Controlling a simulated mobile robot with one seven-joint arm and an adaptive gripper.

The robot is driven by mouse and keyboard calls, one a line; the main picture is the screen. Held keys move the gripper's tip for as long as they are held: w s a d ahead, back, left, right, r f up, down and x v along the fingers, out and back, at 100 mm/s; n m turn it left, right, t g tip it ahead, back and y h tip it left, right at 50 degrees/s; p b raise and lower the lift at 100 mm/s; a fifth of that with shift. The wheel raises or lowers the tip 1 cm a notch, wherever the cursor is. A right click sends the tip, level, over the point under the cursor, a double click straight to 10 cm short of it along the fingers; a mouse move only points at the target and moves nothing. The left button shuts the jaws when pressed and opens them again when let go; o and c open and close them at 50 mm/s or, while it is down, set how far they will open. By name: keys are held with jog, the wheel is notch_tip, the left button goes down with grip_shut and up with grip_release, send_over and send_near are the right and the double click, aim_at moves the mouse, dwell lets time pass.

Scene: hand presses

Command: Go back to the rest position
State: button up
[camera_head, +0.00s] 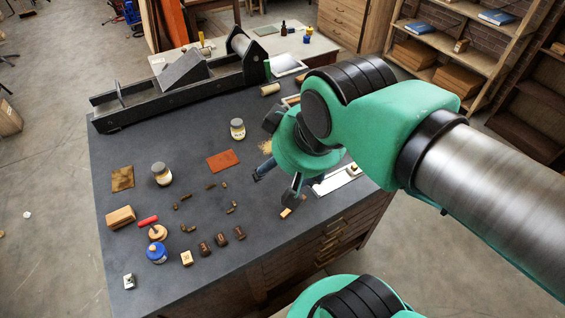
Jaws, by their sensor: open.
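My gripper (276,186) hangs over the right side of the dark worktable (130,222), near its front right edge. Its two dark fingers are spread apart, and I see nothing held between them. My green and metal arm reaches in from the right and hides part of the table's right side. A small light wooden piece (286,212) lies close to the right finger; I cannot tell whether they touch.
A long black press (170,93) spans the table's back. Two jars (161,174) (238,129), a red-orange plate (223,160), a blue bottle (157,253) and several small blocks (205,248) lie on the left and middle. Wooden shelves (465,50) stand behind.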

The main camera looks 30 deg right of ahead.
dwell(0.3)
notch_tip(320, 180, down, 4)
jog(key=b, duration=0.3)
jog(key=shift+r, duration=0.25)
jog(key=shift+r, duration=0.1)
